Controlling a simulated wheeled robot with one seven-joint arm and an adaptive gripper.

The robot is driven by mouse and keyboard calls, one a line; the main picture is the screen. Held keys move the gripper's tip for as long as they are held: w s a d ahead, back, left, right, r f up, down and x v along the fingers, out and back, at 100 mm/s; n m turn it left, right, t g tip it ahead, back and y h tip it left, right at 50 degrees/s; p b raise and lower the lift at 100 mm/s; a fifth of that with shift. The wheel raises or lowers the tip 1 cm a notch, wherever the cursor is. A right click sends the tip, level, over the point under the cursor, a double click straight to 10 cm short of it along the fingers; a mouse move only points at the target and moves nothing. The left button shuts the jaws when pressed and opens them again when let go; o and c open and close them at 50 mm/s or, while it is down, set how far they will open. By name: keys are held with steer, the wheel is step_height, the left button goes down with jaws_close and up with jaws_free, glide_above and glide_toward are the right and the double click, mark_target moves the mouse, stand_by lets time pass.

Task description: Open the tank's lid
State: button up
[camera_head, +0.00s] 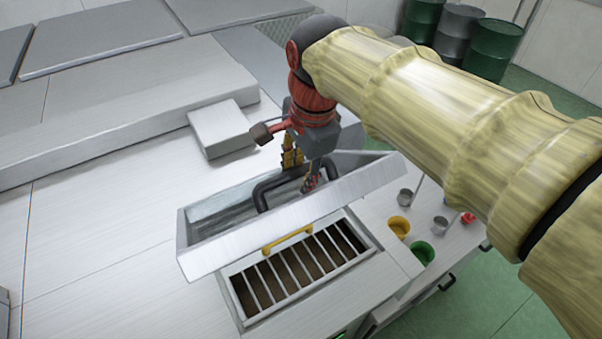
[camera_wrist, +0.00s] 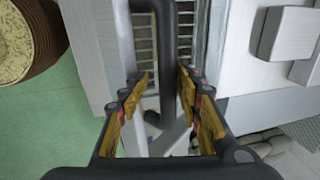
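The tank (camera_head: 183,228) is a long pale metal box in the middle of the head view, with a grey recess showing at its left. A long metal panel (camera_head: 290,214), seemingly the lid, slants along its near side; I cannot tell how far it is open. A black bent handle (camera_head: 268,190) rises there. My gripper (camera_head: 304,180) is at the handle's right part, pointing down. In the wrist view, the black handle (camera_wrist: 169,75) runs between my open yellow-padded fingers (camera_wrist: 166,105), with gaps on both sides. The handle's far end is partly hidden.
A slatted grate (camera_head: 298,268) with a yellow handle (camera_head: 288,239) lies in front of the tank. Yellow (camera_head: 399,226) and green (camera_head: 423,252) cups stand at the right. A raised block (camera_head: 220,128) is behind left. Drums (camera_head: 495,48) stand at the back.

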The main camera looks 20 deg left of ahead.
steer(key=shift+w+a+r+p, duration=0.25)
steer(key=shift+r+p, duration=0.25)
steer(key=shift+r, duration=0.2)
steer(key=shift+w+a+r+p, duration=0.2)
steer(key=shift+r+p, duration=0.25)
steer(key=shift+r, duration=0.2)
steer(key=shift+w+a+r, duration=0.25)
steer(key=shift+a+r, duration=0.1)
steer(key=shift+r, duration=0.45)
steer(key=shift+w+a+r, duration=0.3)
steer(key=shift+r, duration=0.55)
steer(key=shift+w+a+r, duration=0.25)
steer(key=shift+a+r, duration=0.1)
steer(key=shift+r, duration=0.45)
steer(key=shift+c, duration=1)
